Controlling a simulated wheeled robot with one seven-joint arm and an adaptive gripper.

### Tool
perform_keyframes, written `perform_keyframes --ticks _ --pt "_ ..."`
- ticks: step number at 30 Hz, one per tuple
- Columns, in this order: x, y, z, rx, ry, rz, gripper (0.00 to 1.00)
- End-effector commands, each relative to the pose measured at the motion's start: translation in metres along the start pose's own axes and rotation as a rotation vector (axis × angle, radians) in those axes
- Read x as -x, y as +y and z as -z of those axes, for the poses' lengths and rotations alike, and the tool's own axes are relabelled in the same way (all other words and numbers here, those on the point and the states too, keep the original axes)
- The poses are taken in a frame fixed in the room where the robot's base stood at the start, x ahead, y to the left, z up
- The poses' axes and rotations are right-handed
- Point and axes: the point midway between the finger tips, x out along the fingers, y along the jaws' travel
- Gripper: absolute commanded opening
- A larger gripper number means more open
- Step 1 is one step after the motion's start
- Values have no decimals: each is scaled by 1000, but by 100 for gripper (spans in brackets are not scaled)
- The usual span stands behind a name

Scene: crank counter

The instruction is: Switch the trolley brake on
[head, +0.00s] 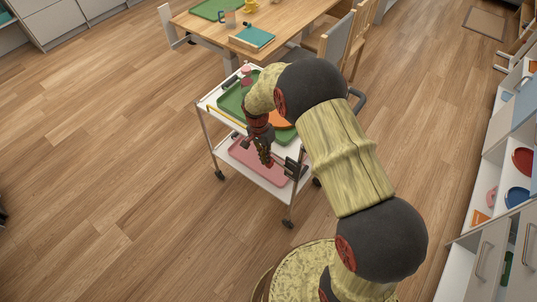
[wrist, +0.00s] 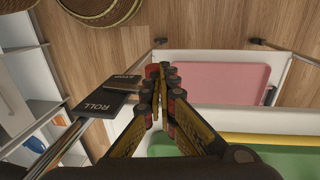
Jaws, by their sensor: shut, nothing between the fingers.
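The white trolley (head: 258,171) stands on the floor with an upper and a lower shelf. Its brake shows in the wrist view as a dark plate marked ROLL (wrist: 97,104) and a smaller dark plate whose lettering looks like STOP (wrist: 124,83). In the head view the brake (head: 293,168) is a small dark part at the trolley's near right corner. My gripper (head: 266,160) is beside the trolley's near side, left of the brake in that view. In the wrist view my gripper (wrist: 166,70) is shut and empty, right of the plates and apart from them.
A pink tray (wrist: 220,82) lies on the lower shelf and a green tray (head: 233,101) on the upper one. A wooden table (head: 281,22) stands behind. White shelving (head: 493,150) stands at right. The floor at left is clear.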

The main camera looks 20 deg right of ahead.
Motion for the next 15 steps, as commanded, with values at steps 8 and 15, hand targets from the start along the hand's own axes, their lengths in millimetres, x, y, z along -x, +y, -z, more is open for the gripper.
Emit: perform_keyframes --ticks 8,15 --pt "-18 -11 0 3 0 -171 0" --pt "-33 -17 0 0 0 -275 0"
